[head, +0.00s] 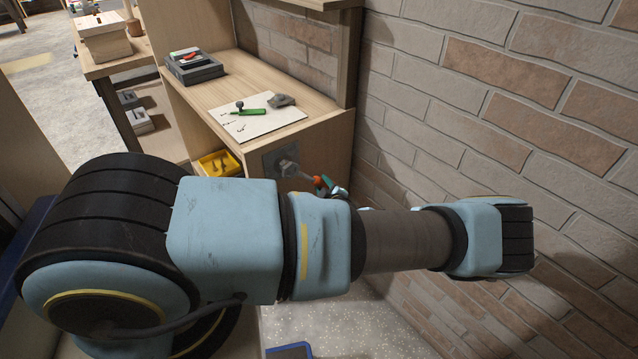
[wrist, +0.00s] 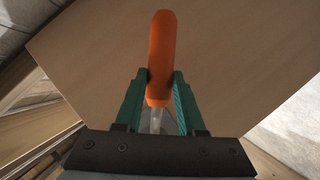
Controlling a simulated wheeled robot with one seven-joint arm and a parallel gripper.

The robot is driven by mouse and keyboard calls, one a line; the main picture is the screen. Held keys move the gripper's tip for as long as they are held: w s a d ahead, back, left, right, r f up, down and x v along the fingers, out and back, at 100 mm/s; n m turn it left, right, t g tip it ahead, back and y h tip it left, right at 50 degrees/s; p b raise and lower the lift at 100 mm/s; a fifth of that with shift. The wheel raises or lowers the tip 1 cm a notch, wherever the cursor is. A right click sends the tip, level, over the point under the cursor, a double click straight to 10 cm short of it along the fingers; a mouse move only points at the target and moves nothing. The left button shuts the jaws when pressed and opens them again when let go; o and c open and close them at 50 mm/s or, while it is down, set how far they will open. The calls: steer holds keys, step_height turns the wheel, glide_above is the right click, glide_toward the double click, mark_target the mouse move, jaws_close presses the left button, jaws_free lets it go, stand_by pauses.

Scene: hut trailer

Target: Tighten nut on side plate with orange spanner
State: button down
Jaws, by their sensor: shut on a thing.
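The orange spanner's handle (wrist: 162,52) stands between the two green fingers of my gripper (wrist: 160,80), which are shut on it in the wrist view. A short piece of grey metal shaft shows below the handle there. In the head view the orange spanner (head: 317,182) is small and partly covered by my gripper (head: 327,186). Its shaft reaches left to the nut area on the grey side plate (head: 270,162), which is fixed to the wooden bench's end panel. The spanner's head appears at the nut (head: 288,167); whether it is seated around it is too small to tell.
The wooden bench (head: 225,90) carries a grey tray (head: 193,68), a paper sheet (head: 275,122), a green-handled tool (head: 250,112) and a grey block (head: 282,100). A yellow bin (head: 217,164) sits below. A brick wall (head: 500,90) stands close on the right.

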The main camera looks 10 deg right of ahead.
steer(key=s, duration=0.1)
steer(key=s+d+b, duration=0.1)
steer(key=s, duration=0.1)
steer(key=s+d, duration=0.1)
steer(key=shift+s+d+b, duration=0.15)
steer(key=shift+s+b, duration=0.15)
steer(key=shift+s, duration=0.2)
